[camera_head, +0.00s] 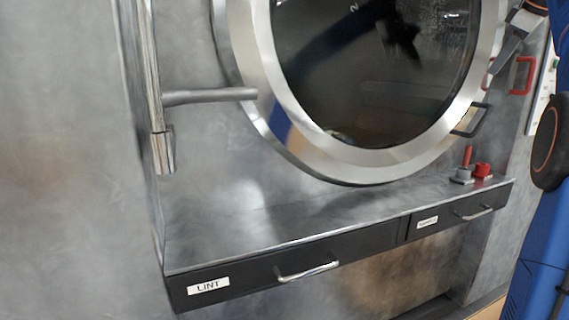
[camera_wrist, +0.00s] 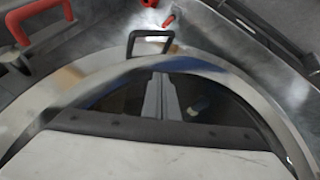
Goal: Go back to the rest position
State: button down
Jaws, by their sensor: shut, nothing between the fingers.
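My gripper (camera_wrist: 162,95) shows in the wrist view with its two grey fingers together and nothing between them. It points at the round glass door (camera_wrist: 205,100) of the washer, in front of the dark glass. In the head view the same round door (camera_head: 365,75) has a wide metal ring and a black handle (camera_head: 471,120) at its right. The black handle (camera_wrist: 151,38) also shows beyond my fingertips in the wrist view. My blue arm fills the right edge of the head view. I cannot tell the gap between fingers and glass.
A metal ledge (camera_head: 300,215) runs below the door, with a LINT drawer (camera_head: 250,280) and a second labelled drawer (camera_head: 455,218). Red-topped valves (camera_head: 467,165) stand on its right end. A red handle (camera_head: 522,75) is at the right; a metal bar handle (camera_head: 155,90) is at the left.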

jog(key=s+a+f+m, duration=0.1)
jog(key=s+a+f, duration=0.3)
jog(key=a+f, duration=0.3)
jog(key=s+a+f+m+g, duration=0.1)
jog(key=s+a+f+m, duration=0.15)
jog(key=a+f, duration=0.45)
jog(key=s+a+f+m, duration=0.1)
jog(key=s+a+f, duration=0.3)
jog(key=a, duration=0.6)
jog(key=s+a+f, duration=0.3)
jog(key=s+f, duration=0.4)
jog(key=f, duration=0.3)
jog(key=s+a+f+m, duration=0.1)
jog(key=s+a+f, duration=0.3)
jog(key=s+f, duration=0.3)
jog(key=s+a+f+m+g, duration=0.1)
jog(key=s+a+f, duration=0.3)
jog(key=s+f, duration=0.4)
notch_tip(320, 180, down, 7)
jog(key=shift+a+r, duration=0.1)
jog(key=shift+a, duration=0.05)
jog(key=c, duration=2.4)
grip_release()
jog(key=shift+m, duration=0.25)
jog(key=shift+c, duration=0.2)
